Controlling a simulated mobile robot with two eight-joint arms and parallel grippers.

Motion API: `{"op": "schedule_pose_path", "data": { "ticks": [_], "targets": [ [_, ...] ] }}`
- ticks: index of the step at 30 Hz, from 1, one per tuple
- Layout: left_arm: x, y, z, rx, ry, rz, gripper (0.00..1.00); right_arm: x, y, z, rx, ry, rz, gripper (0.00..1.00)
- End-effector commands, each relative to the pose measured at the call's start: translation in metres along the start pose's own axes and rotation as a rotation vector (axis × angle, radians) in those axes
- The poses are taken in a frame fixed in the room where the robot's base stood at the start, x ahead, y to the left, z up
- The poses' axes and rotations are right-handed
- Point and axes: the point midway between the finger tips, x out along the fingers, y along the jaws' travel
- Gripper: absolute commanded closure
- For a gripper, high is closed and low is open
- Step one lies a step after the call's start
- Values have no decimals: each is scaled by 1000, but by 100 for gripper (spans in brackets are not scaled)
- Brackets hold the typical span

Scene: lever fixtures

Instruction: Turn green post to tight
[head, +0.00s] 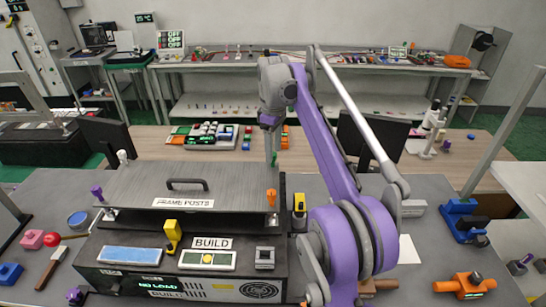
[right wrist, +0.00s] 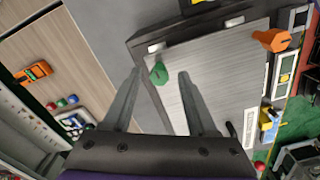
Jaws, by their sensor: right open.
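The green post (right wrist: 159,74) stands at a corner of the grey metal plate (right wrist: 215,85) in the right wrist view. In the head view it shows as a small green piece (head: 274,159) at the plate's back right corner, partly hidden by my gripper. My right gripper (head: 271,153) points down over that corner. Its jaws are open, and in the right wrist view the green post appears between the two fingertips (right wrist: 160,73), with a gap on each side. How far the tips are above it is unclear. My left gripper is out of view.
An orange post (head: 271,197), a white post (head: 122,157) and a purple post (head: 97,192) stand at the other plate corners. A black handle (head: 187,184) rises from the plate. A yellow lever (head: 172,235) stands at the front, with a yellow-black piece (head: 299,205) right of the plate.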

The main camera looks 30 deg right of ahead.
Motion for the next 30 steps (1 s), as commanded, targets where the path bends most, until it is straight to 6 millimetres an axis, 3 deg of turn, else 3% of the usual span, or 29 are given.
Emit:
{"op": "schedule_pose_path", "data": {
  "ticks": [6, 16, 26, 30],
  "targets": [
    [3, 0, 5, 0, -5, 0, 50, 22, 0, 0, 0, 1, 1, 42],
    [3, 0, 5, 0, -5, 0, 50, 24, 0, -1, 0, 2, 1, 42],
    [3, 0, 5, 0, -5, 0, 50, 24, 0, -1, 0, 2, 1, 100],
    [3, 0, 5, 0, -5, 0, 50, 24, 0, -1, 0, 2, 1, 100]
  ]
}}
